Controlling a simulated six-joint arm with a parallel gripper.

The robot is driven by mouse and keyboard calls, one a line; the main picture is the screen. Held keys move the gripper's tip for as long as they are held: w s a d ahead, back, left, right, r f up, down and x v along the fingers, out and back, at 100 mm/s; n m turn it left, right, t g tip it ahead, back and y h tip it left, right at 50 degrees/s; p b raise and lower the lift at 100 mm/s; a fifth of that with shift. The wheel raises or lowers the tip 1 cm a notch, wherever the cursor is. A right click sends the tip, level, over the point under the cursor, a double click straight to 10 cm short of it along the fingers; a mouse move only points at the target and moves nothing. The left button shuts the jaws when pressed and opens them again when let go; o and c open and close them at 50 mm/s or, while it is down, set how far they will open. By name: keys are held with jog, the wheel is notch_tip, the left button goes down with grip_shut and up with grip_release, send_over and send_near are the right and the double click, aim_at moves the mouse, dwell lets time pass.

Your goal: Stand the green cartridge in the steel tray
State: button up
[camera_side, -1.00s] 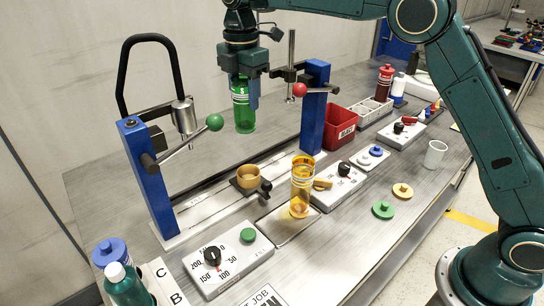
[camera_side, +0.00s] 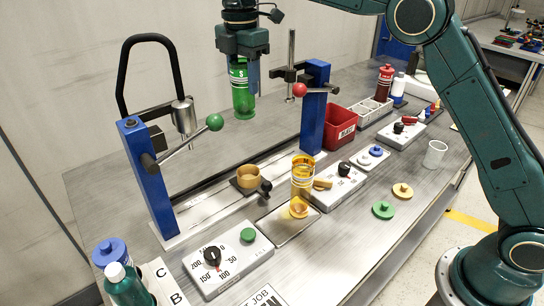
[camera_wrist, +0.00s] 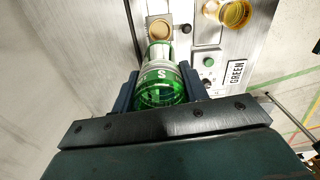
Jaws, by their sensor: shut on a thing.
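The green cartridge (camera_side: 242,95) is a clear green cylinder with a pale band and an "S" mark. In the wrist view the cartridge (camera_wrist: 162,88) sits between the two jaws (camera_wrist: 163,90). An amber cartridge (camera_side: 301,184) stands on a flat steel plate or tray (camera_side: 284,228) at the front middle.
Blue lever presses stand left (camera_side: 148,180) and right (camera_side: 315,110) of the cartridge. A brown cup (camera_side: 248,177) sits between them. A red bin (camera_side: 341,126), dial boxes (camera_side: 226,262) and loose caps (camera_side: 383,210) are on the bench. Bottles (camera_side: 128,284) stand at the front left.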

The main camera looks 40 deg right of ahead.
jog(key=shift+s+a+r, duration=0.1)
jog(key=shift+s+a, duration=0.25)
jog(key=shift+s, duration=0.35)
jog(key=s+a+f+n, duration=0.1)
jog(key=s+a+f, duration=0.1)
jog(key=s, duration=1.2)
jog(key=shift+a+n, duration=0.4)
jog(key=shift+a, duration=0.1)
notch_tip(320, 180, down, 16)
jog(key=shift+r, duration=0.2)
jog(key=shift+f, duration=0.1)
jog(key=shift+f, duration=2.05)
jog(key=shift+f, duration=0.1)
